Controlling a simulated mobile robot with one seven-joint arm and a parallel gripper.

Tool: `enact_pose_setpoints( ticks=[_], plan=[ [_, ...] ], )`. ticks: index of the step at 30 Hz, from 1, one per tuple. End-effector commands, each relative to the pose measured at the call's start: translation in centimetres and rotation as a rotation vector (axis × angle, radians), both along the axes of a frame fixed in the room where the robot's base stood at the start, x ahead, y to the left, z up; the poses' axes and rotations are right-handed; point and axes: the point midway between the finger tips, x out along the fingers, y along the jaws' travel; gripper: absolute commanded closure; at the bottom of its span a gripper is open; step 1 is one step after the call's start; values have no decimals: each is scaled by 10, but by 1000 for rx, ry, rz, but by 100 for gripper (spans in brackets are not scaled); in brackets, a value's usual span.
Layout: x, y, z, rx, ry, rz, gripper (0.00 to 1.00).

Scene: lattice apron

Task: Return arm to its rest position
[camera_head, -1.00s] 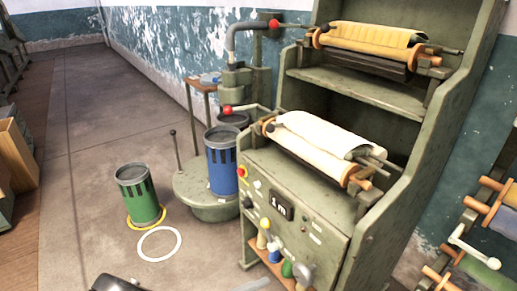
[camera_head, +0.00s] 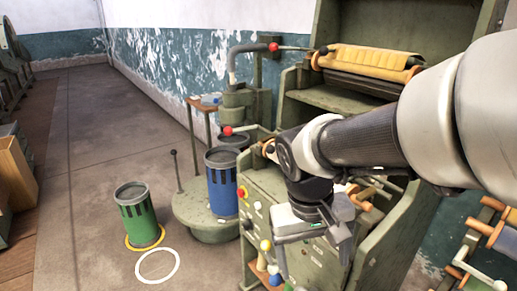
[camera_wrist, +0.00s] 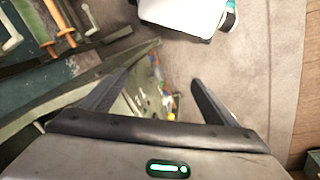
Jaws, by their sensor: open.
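My gripper (camera_head: 312,268) is in front of the green machine cabinet (camera_head: 262,190) in the head view, at the end of my raised arm. In the wrist view my gripper (camera_wrist: 160,88) shows two dark fingers spread well apart with nothing between them. Beyond them are the cabinet's edge and small coloured knobs, out of focus. My arm covers the lower roll and much of the cabinet front in the head view.
A green canister (camera_head: 138,215) stands in a yellow floor ring, beside an empty white ring (camera_head: 157,265). A blue canister (camera_head: 223,183) stands on a round green base (camera_head: 200,222).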

Motion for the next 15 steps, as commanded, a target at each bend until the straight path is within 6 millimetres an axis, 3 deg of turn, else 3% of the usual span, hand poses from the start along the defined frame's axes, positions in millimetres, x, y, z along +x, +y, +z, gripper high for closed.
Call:
enact_pose_setpoints(
  ticks=[1, 6, 15],
  plan=[
    [-7, -8, 15, 44, -60, -21, 18],
    [-27, -21, 44, 127, -203, -45, 18],
    [-51, -34, 73, 182, -402, -70, 18]
  ],
)
